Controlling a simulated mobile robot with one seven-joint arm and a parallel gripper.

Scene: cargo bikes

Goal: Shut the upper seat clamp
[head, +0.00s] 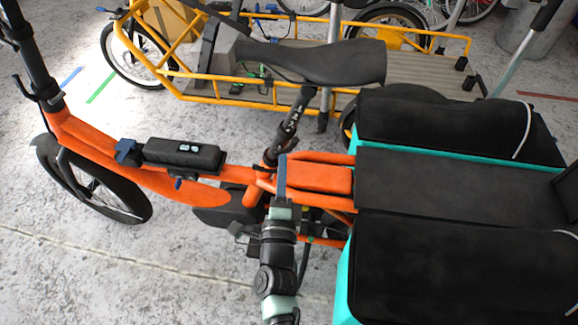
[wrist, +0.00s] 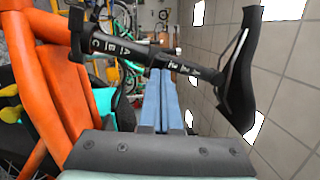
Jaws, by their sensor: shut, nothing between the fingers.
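The orange cargo bike's black saddle (head: 312,63) sits on a dark, leaning telescopic seat post (head: 294,115). The saddle (wrist: 238,75) and post (wrist: 190,68) lie sideways in the wrist view, with letters and marks on the tubes. The upper seat clamp (wrist: 155,54) appears as a dark collar where the thicker lettered tube meets the thinner one. I cannot tell its lever's position. My gripper (head: 282,158) is upright beside the post's foot, over the frame. Its blue fingers (wrist: 164,75) are shut and empty, appearing just below the post in the wrist view; contact is unclear.
Black-topped turquoise bags (head: 450,265) fill the right side. An orange pad (head: 320,179) lies right of my gripper. A black display box (head: 183,154) is on the frame at left. A yellow cargo bike (head: 270,92) stands behind. Bare floor (head: 150,285) shows front left.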

